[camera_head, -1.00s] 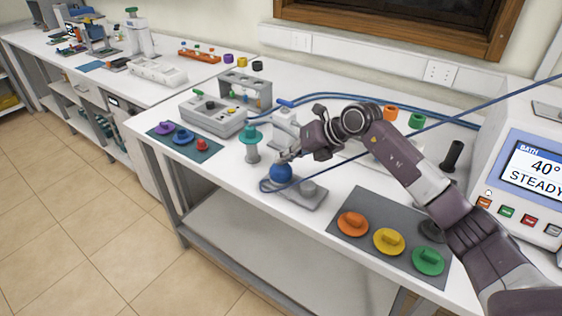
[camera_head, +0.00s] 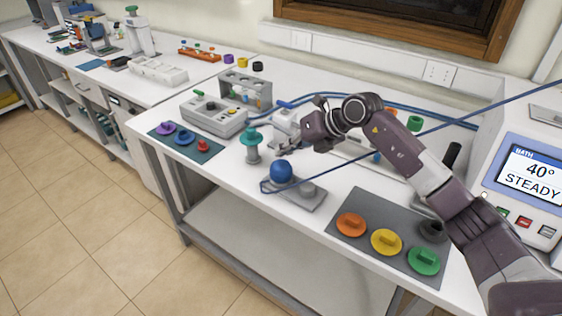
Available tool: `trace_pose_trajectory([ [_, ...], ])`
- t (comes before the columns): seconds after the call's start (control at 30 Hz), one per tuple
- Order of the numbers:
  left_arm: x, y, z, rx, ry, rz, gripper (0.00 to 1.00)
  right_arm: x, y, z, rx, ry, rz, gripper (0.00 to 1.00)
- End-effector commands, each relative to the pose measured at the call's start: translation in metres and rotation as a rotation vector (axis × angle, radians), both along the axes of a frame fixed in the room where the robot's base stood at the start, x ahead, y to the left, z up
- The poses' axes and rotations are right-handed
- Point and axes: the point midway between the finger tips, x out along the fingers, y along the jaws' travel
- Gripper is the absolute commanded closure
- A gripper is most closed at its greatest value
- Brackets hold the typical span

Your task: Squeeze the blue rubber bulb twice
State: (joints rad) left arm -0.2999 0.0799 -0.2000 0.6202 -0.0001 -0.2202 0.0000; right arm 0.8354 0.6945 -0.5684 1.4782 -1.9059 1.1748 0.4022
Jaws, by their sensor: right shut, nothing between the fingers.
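The blue rubber bulb (camera_head: 281,171) stands on a grey base plate (camera_head: 308,196) near the front edge of the white bench. Its round top is uncovered. My right arm comes in from the right, and my right gripper (camera_head: 285,148) is just behind and above the bulb in the picture. It appears apart from the bulb. The gripper is shut and empty; its fingertips are small and hard to make out. My left gripper is not in view.
A teal-capped grey post (camera_head: 252,145) stands left of the bulb. A dark mat (camera_head: 375,205) with orange, yellow and green knobs lies to the right. A grey control box (camera_head: 213,117) is behind left. A blue cord (camera_head: 350,165) runs past the bulb. A bath unit (camera_head: 540,135) stands at right.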

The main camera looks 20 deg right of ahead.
Motion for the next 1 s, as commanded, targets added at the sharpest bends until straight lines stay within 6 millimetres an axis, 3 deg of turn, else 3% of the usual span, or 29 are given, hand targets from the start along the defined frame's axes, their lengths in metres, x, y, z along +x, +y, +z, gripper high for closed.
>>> trace_pose_trajectory([
  [0.1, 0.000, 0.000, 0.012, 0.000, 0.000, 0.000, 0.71, 0.000, 0.000, 0.017, 0.000, -0.001, 0.000, 1.00],
  [0.37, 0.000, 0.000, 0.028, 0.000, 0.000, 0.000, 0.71, 0.000, 0.000, 0.040, 0.000, -0.001, 0.000, 1.00],
  [1.0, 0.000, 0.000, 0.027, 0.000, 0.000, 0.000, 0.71, 0.000, 0.000, 0.041, 0.000, -0.001, -0.001, 1.00],
])
